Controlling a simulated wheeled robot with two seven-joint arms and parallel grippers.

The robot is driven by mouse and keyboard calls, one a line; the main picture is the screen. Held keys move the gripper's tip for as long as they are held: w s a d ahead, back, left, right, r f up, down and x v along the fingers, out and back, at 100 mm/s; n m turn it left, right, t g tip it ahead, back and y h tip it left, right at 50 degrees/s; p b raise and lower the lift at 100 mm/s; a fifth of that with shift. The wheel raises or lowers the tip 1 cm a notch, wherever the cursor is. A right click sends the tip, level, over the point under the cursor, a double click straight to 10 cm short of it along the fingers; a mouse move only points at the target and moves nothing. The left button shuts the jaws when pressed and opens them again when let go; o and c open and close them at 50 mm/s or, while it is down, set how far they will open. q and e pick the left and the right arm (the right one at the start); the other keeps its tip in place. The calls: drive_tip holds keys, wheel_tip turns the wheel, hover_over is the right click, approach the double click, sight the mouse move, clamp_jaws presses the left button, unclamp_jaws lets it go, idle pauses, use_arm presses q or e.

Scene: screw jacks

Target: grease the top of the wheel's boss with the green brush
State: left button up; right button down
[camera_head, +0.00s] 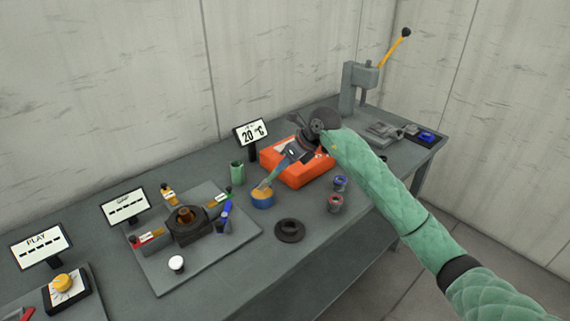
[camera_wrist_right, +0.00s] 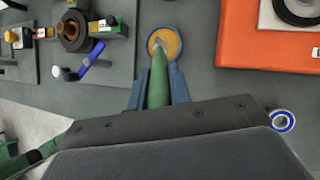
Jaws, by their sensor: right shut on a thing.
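My right gripper (camera_wrist_right: 157,88) is shut on the green brush (camera_wrist_right: 158,75), with one blue finger on each side of its handle. The brush points down, and its tip is at the orange grease in the blue pot (camera_head: 262,201). The pot also shows in the right wrist view (camera_wrist_right: 178,46). Whether the bristles touch the grease is hard to tell. A dark, wheel-like ring (camera_head: 289,238) lies flat on the table right of the pot; I cannot tell whether it is the task's wheel. My left gripper is not in view.
A grey plate (camera_head: 165,278) at left carries a dark block and several coloured tools. A green cup (camera_head: 237,173) stands behind the pot. An orange box (camera_head: 310,172) lies under my right wrist. Two small tins (camera_head: 335,206) stand right of the ring. A press (camera_head: 353,88) stands far right.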

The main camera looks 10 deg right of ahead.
drive_tip(key=shift+f+b, duration=0.5)
drive_tip(key=shift+b, duration=0.1)
idle(2.3)
drive_tip(key=shift+r, duration=0.15)
drive_tip(key=shift+r+p, duration=0.65)
drive_tip(key=shift+r, duration=2.8)
